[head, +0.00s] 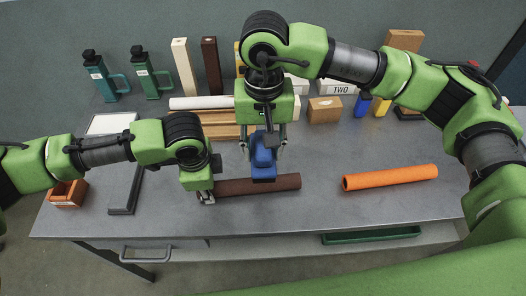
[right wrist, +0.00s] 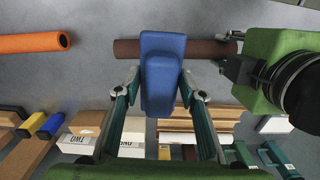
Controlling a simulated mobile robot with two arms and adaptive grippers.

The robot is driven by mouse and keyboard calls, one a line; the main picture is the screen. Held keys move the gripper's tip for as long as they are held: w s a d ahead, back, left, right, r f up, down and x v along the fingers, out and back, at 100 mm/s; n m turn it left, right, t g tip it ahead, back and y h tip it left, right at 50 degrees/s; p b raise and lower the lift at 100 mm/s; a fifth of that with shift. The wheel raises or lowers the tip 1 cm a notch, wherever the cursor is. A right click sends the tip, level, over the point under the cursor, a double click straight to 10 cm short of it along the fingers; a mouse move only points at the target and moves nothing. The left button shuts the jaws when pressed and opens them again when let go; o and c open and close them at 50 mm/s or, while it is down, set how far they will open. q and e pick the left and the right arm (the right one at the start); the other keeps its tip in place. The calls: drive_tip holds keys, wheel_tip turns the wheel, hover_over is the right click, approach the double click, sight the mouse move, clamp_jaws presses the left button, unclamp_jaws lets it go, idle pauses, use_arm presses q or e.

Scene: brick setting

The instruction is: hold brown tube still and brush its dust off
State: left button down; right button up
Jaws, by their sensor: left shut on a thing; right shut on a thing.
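The brown tube (head: 282,183) lies on the grey table, and it also shows in the right wrist view (right wrist: 207,51). My left gripper (head: 206,197) is shut on the tube's left end; in the right wrist view it is at the right (right wrist: 226,62). My right gripper (head: 264,148) is shut on a blue brush (head: 263,165), which also shows in the right wrist view (right wrist: 161,75). No dust can be made out.
An orange tube (head: 390,178) lies at the right. A white tube (head: 203,103) and wooden pieces lie behind. Two bottles (head: 98,76) (head: 144,72), tall posts and a box labelled TWO (head: 338,87) stand at the back. A small orange bin (head: 68,194) is at the left edge.

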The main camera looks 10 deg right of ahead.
idle(0.4)
use_arm(q)
drive_tip(key=c, duration=1.5)
unclamp_jaws()
drive_tip(key=shift+o, duration=0.2)
wheel_tip(320, 180, up, 12)
drive_tip(key=s, duration=0.1)
drive_tip(key=shift+s, duration=0.3)
